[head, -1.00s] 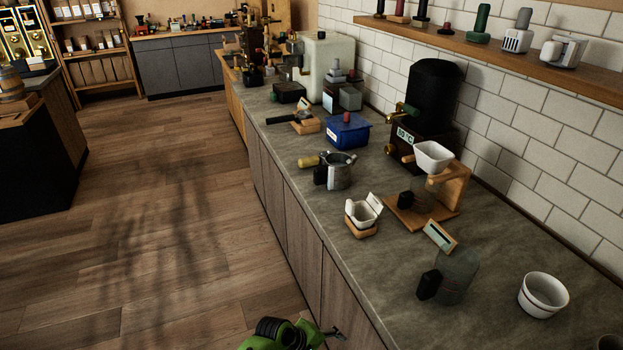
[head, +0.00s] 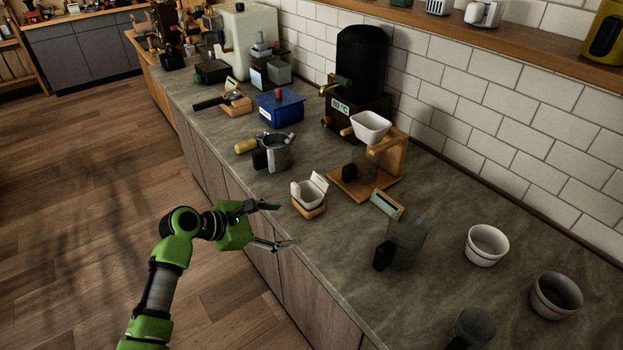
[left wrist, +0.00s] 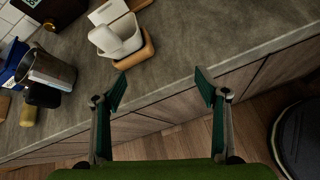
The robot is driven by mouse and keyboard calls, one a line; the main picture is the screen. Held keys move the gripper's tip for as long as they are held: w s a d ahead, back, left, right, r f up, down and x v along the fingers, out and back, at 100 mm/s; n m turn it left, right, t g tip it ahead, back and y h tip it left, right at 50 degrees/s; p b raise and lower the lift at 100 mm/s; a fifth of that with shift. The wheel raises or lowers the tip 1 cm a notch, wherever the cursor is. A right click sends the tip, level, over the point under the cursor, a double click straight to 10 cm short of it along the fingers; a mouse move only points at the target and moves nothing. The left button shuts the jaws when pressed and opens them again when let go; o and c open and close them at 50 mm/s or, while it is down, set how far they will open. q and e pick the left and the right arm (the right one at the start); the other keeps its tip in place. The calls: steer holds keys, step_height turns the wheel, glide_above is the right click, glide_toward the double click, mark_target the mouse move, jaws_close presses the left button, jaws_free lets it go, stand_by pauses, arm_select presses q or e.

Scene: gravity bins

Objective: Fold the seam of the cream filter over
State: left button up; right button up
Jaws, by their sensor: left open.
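A small cream, open-topped piece with a raised flap, which looks like the cream filter (head: 305,196), sits in a wooden holder (head: 309,211) near the counter's front edge. In the left wrist view, the cream piece (left wrist: 118,38) and its wooden holder (left wrist: 138,56) are at the top, beyond the left finger. My left gripper (head: 284,225) is open and empty, just off the counter's front edge and apart from the holder. Its two spread fingers (left wrist: 160,77) show in the left wrist view with nothing between them. My right gripper is not in view.
A white dripper (head: 370,127) on a wooden stand (head: 385,178) is behind the holder. A metal pitcher (head: 277,155) stands to its left and a glass jug (head: 408,240) to its right. White cups (head: 486,246) are farther right. Clear counter lies between these.

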mark_target(319, 181)
arm_select(q)
steer(key=w+r+n+t+h, duration=0.1)
steer(key=w+r+n+h, duration=0.1)
steer(key=w+r+n, duration=0.5)
steer(key=w+d+f+m, duration=0.1)
steer(key=w+d, duration=0.1)
steer(key=d, duration=0.1)
steer(key=w+d+f, duration=0.1)
steer(key=w+d, duration=0.1)
steer(key=d, duration=0.1)
steer(key=w+d+f+m, duration=0.1)
steer(key=w+d, duration=0.1)
steer(key=d, duration=0.1)
steer(key=shift+d+f+m, duration=0.3)
steer(key=shift+f, duration=0.05)
steer(key=c, duration=1.1)
